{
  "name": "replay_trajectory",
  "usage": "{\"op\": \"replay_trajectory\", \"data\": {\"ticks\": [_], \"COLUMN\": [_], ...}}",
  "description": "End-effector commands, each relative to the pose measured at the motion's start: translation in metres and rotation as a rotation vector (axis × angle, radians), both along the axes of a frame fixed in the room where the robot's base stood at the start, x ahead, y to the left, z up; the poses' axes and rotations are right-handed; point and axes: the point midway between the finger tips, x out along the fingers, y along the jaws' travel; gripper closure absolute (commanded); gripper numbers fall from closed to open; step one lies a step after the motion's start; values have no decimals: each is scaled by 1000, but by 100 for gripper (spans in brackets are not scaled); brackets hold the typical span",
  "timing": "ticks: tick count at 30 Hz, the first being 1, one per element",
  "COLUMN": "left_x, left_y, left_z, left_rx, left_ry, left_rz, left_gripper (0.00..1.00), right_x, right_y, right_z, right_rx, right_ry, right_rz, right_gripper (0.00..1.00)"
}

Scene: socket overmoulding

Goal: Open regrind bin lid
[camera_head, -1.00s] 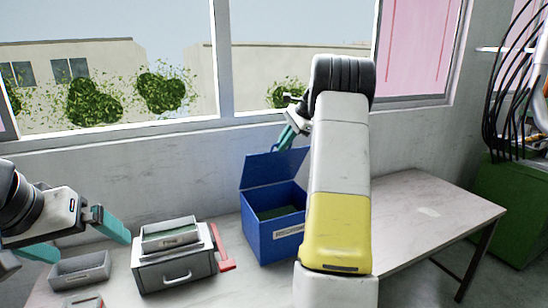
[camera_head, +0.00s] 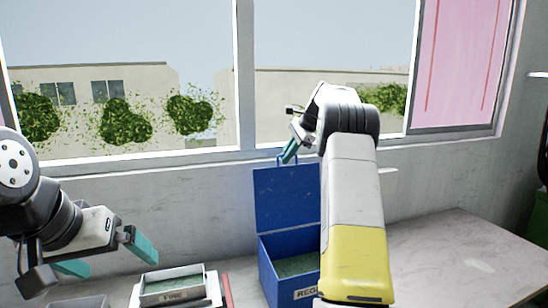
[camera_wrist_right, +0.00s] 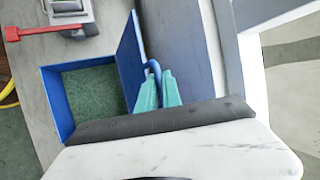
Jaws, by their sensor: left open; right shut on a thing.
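The blue regrind bin (camera_head: 268,277) stands on the table, partly hidden behind my right arm in the head view. Its lid (camera_head: 284,199) stands raised, near upright, at the back of the bin. Green material shows inside. My right gripper (camera_head: 290,152) is at the lid's top edge, shut on the lid's blue handle loop. The right wrist view shows the teal fingers (camera_wrist_right: 158,92) at the blue loop (camera_wrist_right: 154,68), beside the raised lid (camera_wrist_right: 131,62) and open bin (camera_wrist_right: 62,108). My left gripper (camera_head: 108,256) is open and empty at the left.
The wall and window are close behind the lid. The table's right side (camera_head: 455,255) is clear.

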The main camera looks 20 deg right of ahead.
Motion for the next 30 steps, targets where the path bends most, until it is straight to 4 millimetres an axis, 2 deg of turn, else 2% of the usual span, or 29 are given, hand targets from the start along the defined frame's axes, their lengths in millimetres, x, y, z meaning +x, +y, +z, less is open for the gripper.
{"op": "replay_trajectory", "data": {"ticks": [18,19,21,30], "left_x": [0,0,0,0], "left_y": [0,0,0,0], "left_z": [0,0,0,0], "left_rx": [0,0,0,0], "left_ry": [0,0,0,0], "left_rz": [0,0,0,0], "left_gripper": [0,0,0,0], "right_x": [6,6,6,5], "right_y": [2,2,1,-1], "right_z": [-1,-1,-1,-1], "right_rx": [2,2,1,0], "right_ry": [-2,-2,-2,1], "right_rz": [4,3,3,0], "right_gripper": [100,85,71,69]}}
